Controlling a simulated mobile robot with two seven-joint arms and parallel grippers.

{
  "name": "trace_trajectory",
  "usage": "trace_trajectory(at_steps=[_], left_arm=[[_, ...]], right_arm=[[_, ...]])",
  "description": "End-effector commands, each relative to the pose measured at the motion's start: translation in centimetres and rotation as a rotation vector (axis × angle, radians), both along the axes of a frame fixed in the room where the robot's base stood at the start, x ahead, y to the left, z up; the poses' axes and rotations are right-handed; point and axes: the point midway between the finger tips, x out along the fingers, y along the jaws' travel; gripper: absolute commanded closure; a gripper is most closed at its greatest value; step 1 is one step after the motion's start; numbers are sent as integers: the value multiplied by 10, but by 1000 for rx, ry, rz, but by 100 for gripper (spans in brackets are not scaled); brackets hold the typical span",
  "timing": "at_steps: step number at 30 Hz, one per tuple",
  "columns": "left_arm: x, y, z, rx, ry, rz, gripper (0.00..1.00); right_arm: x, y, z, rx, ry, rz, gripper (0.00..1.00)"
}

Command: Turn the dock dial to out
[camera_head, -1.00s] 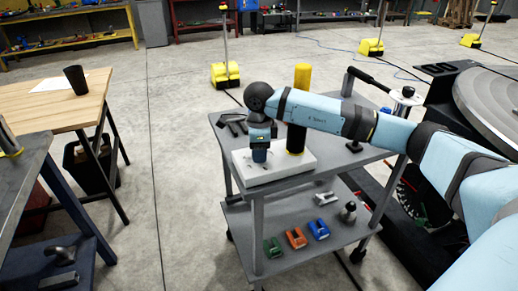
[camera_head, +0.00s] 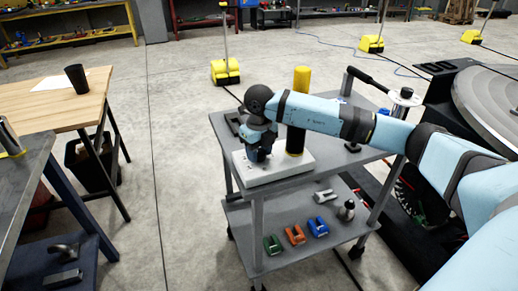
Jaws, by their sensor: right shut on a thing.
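A pale flat dock base (camera_head: 283,173) lies on the top shelf of the grey cart. A post (camera_head: 297,110), yellow above and black below, stands upright at its right side. My right gripper (camera_head: 257,158) points down onto the left part of the base, left of the post. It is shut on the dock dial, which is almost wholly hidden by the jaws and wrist. I cannot read the dial's setting or any marks. My left gripper is not in view.
The grey cart (camera_head: 345,168) has a black push handle and a lower shelf with green, orange (camera_head: 294,235) and blue (camera_head: 318,227) pieces. A large round plate (camera_head: 490,100) stands at right. A wooden table (camera_head: 45,103) stands at left, with clear floor between it and the cart.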

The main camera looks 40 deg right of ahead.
Motion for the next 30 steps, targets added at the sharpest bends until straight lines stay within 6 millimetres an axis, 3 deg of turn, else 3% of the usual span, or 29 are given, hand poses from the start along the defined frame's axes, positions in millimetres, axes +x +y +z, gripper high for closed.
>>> trace_trajectory(at_steps=[30], left_arm=[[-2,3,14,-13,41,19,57]], right_arm=[[0,0,2,-1,-1,-946,80]])
